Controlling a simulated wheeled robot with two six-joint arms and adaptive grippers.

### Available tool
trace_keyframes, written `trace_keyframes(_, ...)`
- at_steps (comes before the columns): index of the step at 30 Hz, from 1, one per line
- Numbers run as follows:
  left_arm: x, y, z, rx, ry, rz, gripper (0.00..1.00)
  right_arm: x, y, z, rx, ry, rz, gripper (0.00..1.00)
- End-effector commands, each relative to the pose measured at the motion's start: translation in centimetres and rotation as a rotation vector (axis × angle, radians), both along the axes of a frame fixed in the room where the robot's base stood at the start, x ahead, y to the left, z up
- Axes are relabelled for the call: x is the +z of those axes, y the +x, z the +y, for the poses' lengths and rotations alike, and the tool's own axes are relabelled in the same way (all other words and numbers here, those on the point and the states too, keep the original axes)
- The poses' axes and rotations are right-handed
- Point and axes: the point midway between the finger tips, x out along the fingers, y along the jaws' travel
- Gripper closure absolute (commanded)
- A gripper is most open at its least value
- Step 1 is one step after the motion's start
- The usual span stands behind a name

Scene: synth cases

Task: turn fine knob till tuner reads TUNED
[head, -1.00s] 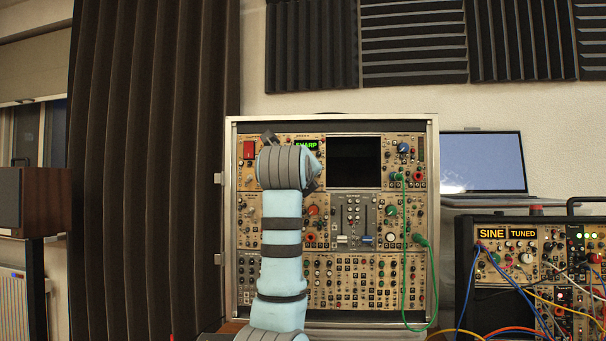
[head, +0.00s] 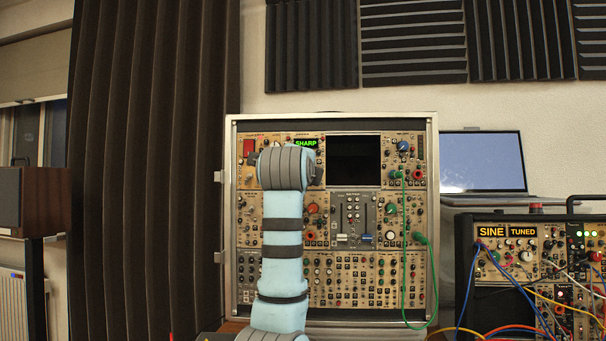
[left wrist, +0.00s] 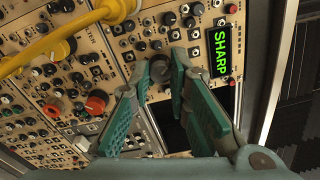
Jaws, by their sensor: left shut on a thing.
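The tuner display (head: 305,143) on the upper part of the modular synth case (head: 233,200) reads SHARP in green. It also reads SHARP in the left wrist view (left wrist: 219,51). In that view my left gripper (left wrist: 160,73) has its teal fingers on either side of a dark round knob (left wrist: 159,66), shut on it. In the head view my blue arm hides the gripper and the knob. My right gripper is in neither current view.
A second rack (head: 465,250) at the right has labels reading SINE and TUNED. A green cable (head: 436,285) hangs at the case's right side. A laptop (head: 483,162) stands behind. A yellow cable (left wrist: 65,35) crosses the wrist view's upper left.

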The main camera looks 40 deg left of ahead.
Motion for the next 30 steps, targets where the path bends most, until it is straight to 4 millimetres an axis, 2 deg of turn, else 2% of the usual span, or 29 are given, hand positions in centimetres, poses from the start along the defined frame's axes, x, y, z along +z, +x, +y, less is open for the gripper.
trace_keyframes(15, 0.07, -0.07, 0.03, 0.002, -0.286, -0.218, 1.0, 0.69, 0.67, -0.03, 0.007, -0.003, -0.006, 0.6)
trace_keyframes(30, 0.1, -0.07, 0.03, 0.001, -0.339, -0.259, 1.0, 0.73, 0.32, 0.01, 0.008, -0.002, 0.0, 0.6)
